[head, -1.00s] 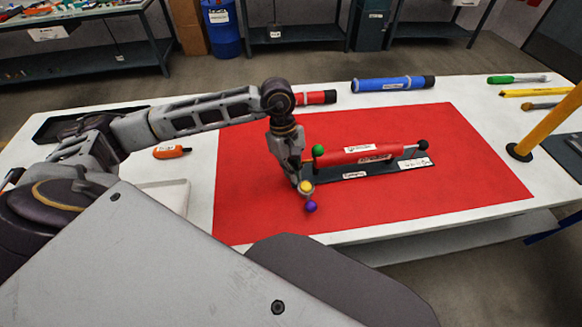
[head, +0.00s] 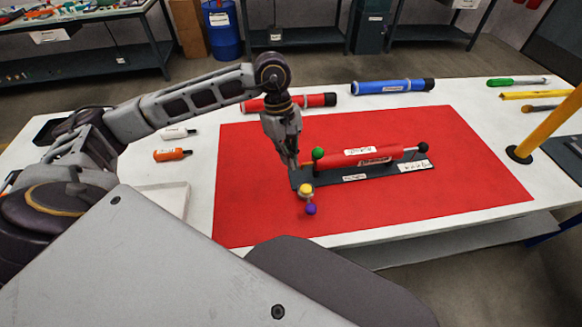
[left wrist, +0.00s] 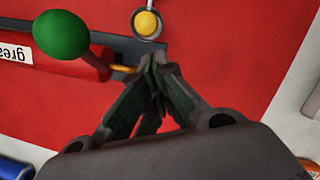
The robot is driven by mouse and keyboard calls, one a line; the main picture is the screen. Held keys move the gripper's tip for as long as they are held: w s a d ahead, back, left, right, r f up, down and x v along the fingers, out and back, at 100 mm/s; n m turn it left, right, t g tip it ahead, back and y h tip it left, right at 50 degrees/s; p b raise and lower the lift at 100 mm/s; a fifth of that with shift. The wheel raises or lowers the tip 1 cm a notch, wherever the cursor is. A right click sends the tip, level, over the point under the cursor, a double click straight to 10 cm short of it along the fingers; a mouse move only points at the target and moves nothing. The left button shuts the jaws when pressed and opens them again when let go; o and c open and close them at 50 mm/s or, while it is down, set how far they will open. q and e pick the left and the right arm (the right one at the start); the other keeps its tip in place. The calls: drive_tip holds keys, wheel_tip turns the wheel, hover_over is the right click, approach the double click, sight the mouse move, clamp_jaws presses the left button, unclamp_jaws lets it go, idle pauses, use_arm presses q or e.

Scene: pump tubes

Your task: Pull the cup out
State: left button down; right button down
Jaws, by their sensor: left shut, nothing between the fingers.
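A red pump tube (head: 360,156) lies on a black base (head: 345,180), with a green ball (head: 318,153) at its left end and a black ball (head: 423,147) at its right. A yellow ball (head: 306,189) and a purple ball (head: 311,209) are just off the base's left end. In the left wrist view the yellow ball (left wrist: 147,23) sits in a round metal rim (left wrist: 147,36), possibly the cup. My left gripper (head: 295,168) is shut and empty, left of the green ball and behind the yellow one. Its fingertips (left wrist: 156,62) look close to the tube's end. My right gripper is out of view.
A red mat (head: 450,190) covers the middle of the white table. A red tube (head: 310,101) and a blue tube (head: 392,86) lie behind it. An orange bottle (head: 172,155) is at left, a yellow post (head: 550,125) at right. The mat's front is clear.

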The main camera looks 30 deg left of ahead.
use_arm(q)
drive_tip(key=shift+v, duration=3)
